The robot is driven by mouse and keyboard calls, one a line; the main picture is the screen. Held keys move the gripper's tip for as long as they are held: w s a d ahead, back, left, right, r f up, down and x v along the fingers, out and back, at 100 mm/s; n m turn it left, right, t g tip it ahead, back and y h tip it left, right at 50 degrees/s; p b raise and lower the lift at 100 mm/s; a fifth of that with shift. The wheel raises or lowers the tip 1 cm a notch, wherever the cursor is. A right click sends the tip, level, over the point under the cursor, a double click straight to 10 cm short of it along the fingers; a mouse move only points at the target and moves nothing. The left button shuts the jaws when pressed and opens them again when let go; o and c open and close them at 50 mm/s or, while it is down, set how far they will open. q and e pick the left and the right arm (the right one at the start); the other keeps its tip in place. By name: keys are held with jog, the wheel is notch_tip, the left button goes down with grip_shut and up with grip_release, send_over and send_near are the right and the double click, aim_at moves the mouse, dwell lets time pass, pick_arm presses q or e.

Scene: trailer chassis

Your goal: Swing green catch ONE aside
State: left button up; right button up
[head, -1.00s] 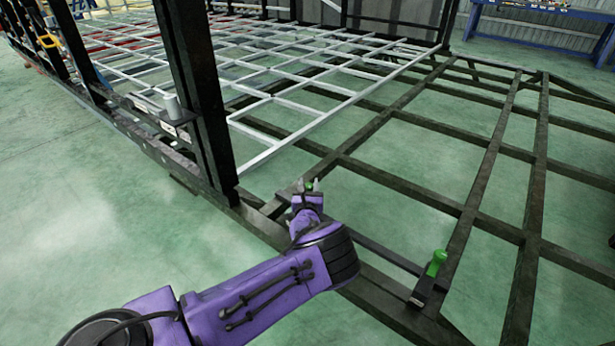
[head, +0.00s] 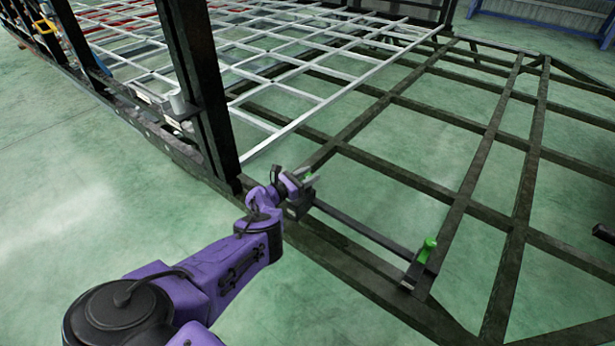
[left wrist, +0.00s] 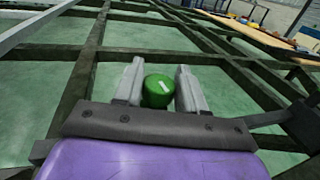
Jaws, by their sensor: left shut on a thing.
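My left gripper (head: 308,181) is at the near end of the dark chassis frame, beside the black post. It is shut on a green catch (left wrist: 158,91), whose round top shows between the two grey fingers in the left wrist view. In the head view only a sliver of this catch shows by the fingertips. A dark bar (head: 364,228) runs between the two catch places. I cannot read which catch is marked ONE. My right gripper is not in view.
The black post (head: 204,100) rises just left of my left gripper. A light grey lattice (head: 262,140) lies behind it over the dark frame beams (head: 465,195). Green floor shows through the open bays. A workbench (left wrist: 262,38) stands at the upper right of the left wrist view.

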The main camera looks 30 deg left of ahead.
pick_arm(q)
jog(key=shift+f+m+g+h+b, duration=0.1)
jog(key=shift+m+g+h+b, duration=0.4)
jog(key=shift+m+h, duration=0.5)
jog(key=shift+h, duration=0.3)
jog(key=o, duration=0.9)
jog(key=shift+d, duration=0.1)
jog(key=shift+o, duration=0.2)
jog(key=shift+s, duration=0.1)
jog(key=p+v, duration=0.5)
jog(key=v, duration=0.5)
jog(key=shift+a, duration=0.25)
jog(key=shift+s, duration=0.1)
